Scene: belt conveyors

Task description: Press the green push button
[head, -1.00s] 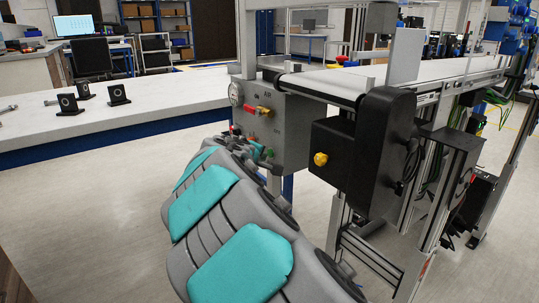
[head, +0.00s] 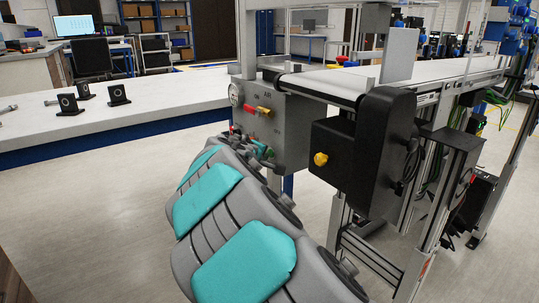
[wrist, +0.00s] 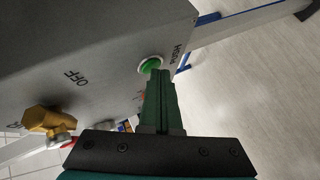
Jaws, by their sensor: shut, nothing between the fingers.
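The green push button (wrist: 150,65) sits in a pale ring on the grey control box, beside the word PUSH, in the wrist view. My gripper (wrist: 160,78) has its fingers together with nothing between them. The fingertips are right at the button and overlap its lower right edge in the picture; I cannot tell whether they touch it. In the head view the grey control box (head: 290,132) hangs at the conveyor's end. My arm reaches to its lower front, and I cannot make out the green button there.
A yellow-brown valve knob (wrist: 48,118) near the OFF label sticks out left of my gripper. In the head view a black motor housing (head: 372,150) with a yellow knob (head: 320,159) stands right of the box. A white table (head: 120,118) is at left.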

